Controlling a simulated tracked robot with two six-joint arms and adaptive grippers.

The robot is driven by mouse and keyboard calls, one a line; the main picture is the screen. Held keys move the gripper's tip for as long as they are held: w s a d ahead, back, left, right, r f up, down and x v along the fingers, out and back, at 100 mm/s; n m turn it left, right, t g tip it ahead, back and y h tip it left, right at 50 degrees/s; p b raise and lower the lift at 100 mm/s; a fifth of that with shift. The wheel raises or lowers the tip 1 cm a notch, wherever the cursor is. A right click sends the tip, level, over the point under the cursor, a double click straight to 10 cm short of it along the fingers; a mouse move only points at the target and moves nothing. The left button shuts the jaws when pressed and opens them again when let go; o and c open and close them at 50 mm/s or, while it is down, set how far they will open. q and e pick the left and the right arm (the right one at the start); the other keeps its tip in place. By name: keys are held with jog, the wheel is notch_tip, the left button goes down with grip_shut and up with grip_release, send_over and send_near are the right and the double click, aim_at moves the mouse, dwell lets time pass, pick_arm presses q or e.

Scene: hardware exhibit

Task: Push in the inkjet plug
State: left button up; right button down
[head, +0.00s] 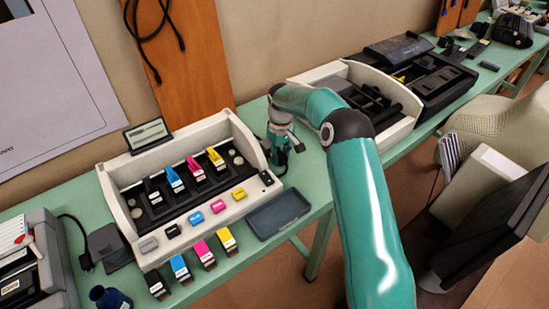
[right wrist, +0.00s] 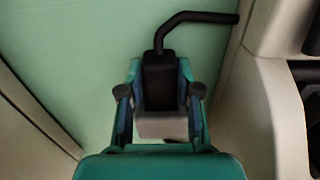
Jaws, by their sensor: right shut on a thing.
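In the right wrist view my right gripper (right wrist: 160,108) is shut on a black plug (right wrist: 160,80), with a finger on each side. A black cable bends up and right from the plug, and a grey block (right wrist: 160,127) shows at its near end. In the head view my right gripper (head: 281,157) points down just right of the open white inkjet printer (head: 113,200); the plug cannot be made out clearly there. The printer's socket is not visible, and I cannot tell whether the plug touches it. My left gripper is not in view.
Several coloured cartridges (head: 206,255) lie in front of the inkjet printer, beside a dark tray (head: 278,214). A second open white printer (head: 405,122) stands to the right.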

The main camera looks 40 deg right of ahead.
aim_at(280, 154)
jog(key=shift+w+r, duration=0.15)
jog(key=shift+w, duration=0.1)
jog(key=c, duration=1.1)
grip_release()
jog(key=shift+c, duration=0.2)
jog(key=o, duration=0.3)
jog(key=shift+w, duration=0.1)
jog(key=shift+o, duration=0.2)
notch_tip(280, 154, up, 12)
jog(key=shift+s+f, duration=0.2)
